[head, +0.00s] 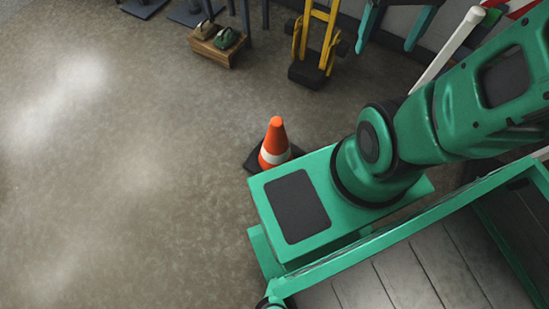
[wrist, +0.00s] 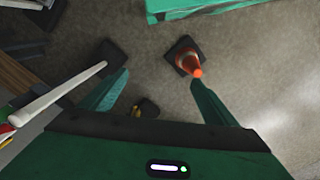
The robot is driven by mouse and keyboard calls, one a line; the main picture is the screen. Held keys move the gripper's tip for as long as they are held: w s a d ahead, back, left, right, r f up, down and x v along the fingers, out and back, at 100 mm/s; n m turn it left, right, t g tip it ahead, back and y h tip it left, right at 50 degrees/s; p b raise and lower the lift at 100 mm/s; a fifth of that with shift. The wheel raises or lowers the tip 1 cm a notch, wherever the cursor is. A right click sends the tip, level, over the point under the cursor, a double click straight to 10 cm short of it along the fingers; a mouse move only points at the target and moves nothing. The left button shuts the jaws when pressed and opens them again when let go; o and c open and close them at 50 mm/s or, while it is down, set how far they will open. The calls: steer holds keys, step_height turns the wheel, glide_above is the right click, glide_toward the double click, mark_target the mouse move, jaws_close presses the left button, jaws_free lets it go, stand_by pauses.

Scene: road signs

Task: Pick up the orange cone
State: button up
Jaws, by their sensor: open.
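The orange cone (head: 275,143) has a white band and a dark square base. It stands upright on the floor in the head view, just left of my arm's mount, which hides part of its base. In the wrist view the cone (wrist: 188,62) shows just beyond the tip of the right finger. My gripper (wrist: 158,78) is open, with its fingers wide apart and nothing between them. It is apart from the cone and well above the floor. Two teal prongs at the top of the head view look like its fingers.
A yellow hand truck (head: 318,40) stands at the back, with a wooden crate (head: 216,46) holding green items left of it. A white pole (head: 450,45) with a dark base (wrist: 110,55) stands to the right. The floor left of the cone is clear.

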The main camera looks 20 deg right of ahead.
steer(key=w+a+f+n, duration=0.2)
steer(key=w+f+n, duration=0.65)
steer(key=w, duration=0.35)
steer(key=n, duration=1.6)
glide_above(278, 121)
step_height(278, 121, down, 37)
steer(key=shift+w+f, duration=0.1)
steer(key=shift+w, duration=0.05)
steer(key=shift+f, duration=0.3)
step_height(278, 121, down, 5)
steer(key=shift+f, duration=0.1)
steer(key=shift+a+f, duration=0.15)
steer(key=shift+f, duration=1.2)
steer(key=shift+a+f, duration=0.15)
steer(key=shift+f, duration=1.15)
jaws_close()
